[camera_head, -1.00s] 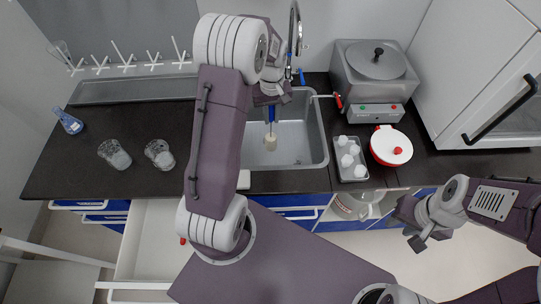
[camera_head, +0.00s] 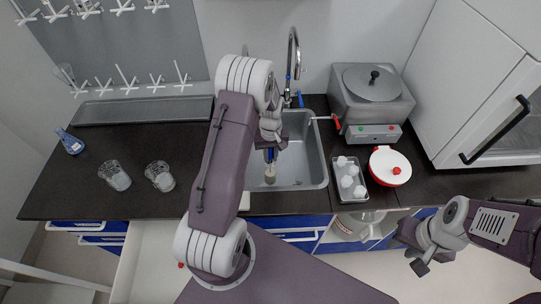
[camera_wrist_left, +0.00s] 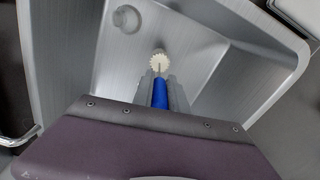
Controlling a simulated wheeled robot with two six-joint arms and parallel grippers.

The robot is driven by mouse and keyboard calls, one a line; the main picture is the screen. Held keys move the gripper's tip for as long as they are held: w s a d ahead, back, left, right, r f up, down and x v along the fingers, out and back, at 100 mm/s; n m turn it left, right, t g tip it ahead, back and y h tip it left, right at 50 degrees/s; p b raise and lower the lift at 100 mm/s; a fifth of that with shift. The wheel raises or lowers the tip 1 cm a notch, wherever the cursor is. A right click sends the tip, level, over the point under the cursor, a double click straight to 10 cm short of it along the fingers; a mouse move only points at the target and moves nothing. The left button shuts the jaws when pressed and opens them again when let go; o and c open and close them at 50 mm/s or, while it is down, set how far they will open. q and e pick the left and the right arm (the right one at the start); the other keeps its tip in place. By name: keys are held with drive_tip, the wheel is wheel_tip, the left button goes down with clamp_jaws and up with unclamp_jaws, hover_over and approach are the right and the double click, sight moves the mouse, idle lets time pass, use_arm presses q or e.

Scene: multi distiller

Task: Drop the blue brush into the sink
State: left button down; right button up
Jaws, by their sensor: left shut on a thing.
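The blue brush (camera_head: 270,173) hangs upright with its pale bristle head down, inside the outline of the grey metal sink (camera_head: 312,150) near its left side. My left gripper (camera_head: 269,150) is shut on the brush's blue handle, partly hidden behind my own arm. In the left wrist view, the blue handle (camera_wrist_left: 160,93) sits between the two fingers (camera_wrist_left: 160,90), and the round bristle head points at the basin (camera_wrist_left: 190,45). I cannot tell if the bristles touch the sink bottom. My right gripper (camera_head: 419,262) hangs away at the lower right; its jaw gap is unclear.
A tap (camera_head: 293,65) rises behind the sink. Right of it are a tray of white cups (camera_head: 349,184), a red-and-white pan (camera_head: 390,167) and a metal boiler (camera_head: 372,95). Two glass beakers (camera_head: 115,176) and a blue flask (camera_head: 71,142) stand left. An open drawer (camera_head: 150,262) juts out below.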

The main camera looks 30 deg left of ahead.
use_arm(q)
drive_tip(key=shift+f, duration=0.2)
drive_tip(key=shift+f+b, duration=0.35)
drive_tip(key=shift+f, duration=0.05)
drive_tip(key=c, duration=1.3)
unclamp_jaws()
drive_tip(key=shift+r, duration=0.1)
wheel_tip(320, 180, up, 13)
drive_tip(key=shift+s+d+r, duration=0.1)
drive_tip(key=s+d+m, duration=0.2)
drive_tip(key=s+d, duration=0.1)
drive_tip(key=s, duration=0.2)
drive_tip(key=s+d+m, duration=0.3)
drive_tip(key=s, duration=0.2)
drive_tip(key=s+d+m+t, duration=0.1)
drive_tip(key=s+d+m, duration=0.2)
drive_tip(key=s+d, duration=0.1)
drive_tip(key=shift+s+f, duration=0.35)
drive_tip(key=shift+s, duration=0.35)
